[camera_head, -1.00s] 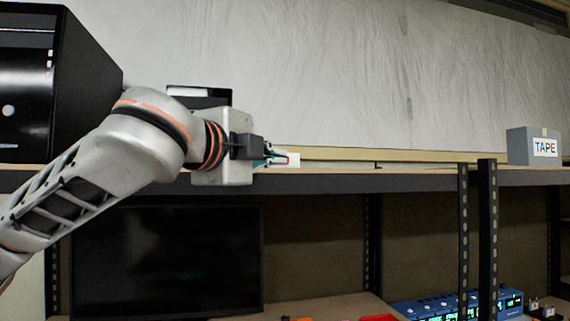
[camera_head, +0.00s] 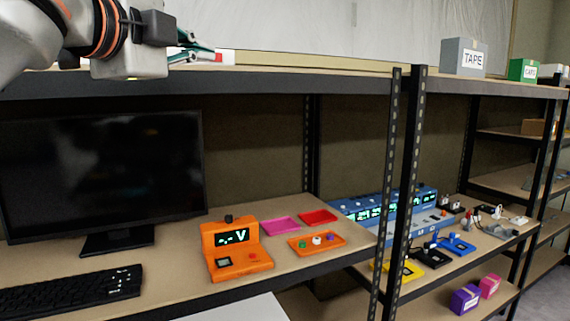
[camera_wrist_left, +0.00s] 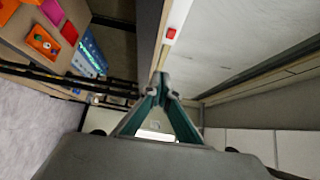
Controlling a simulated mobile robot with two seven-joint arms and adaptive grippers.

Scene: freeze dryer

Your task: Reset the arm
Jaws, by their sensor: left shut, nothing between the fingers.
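My left arm comes in at the top left of the head view. Its gripper (camera_head: 205,55) is at the height of the upper shelf (camera_head: 250,80), by the shelf's front edge. In the left wrist view the teal fingers of the left gripper (camera_wrist_left: 160,78) meet at their tips, with nothing between them. A small white and red thing (camera_head: 226,57) lies on the upper shelf just beyond the fingertips; it also shows in the wrist view (camera_wrist_left: 171,33). My right gripper is not in view.
Below stand a black monitor (camera_head: 100,170), a keyboard (camera_head: 70,292), an orange meter (camera_head: 235,250), small trays (camera_head: 318,216) and a blue instrument (camera_head: 385,203). A grey TAPE box (camera_head: 464,57) and a green box (camera_head: 523,70) stand on the upper shelf. Black shelf posts (camera_head: 408,170) rise in front.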

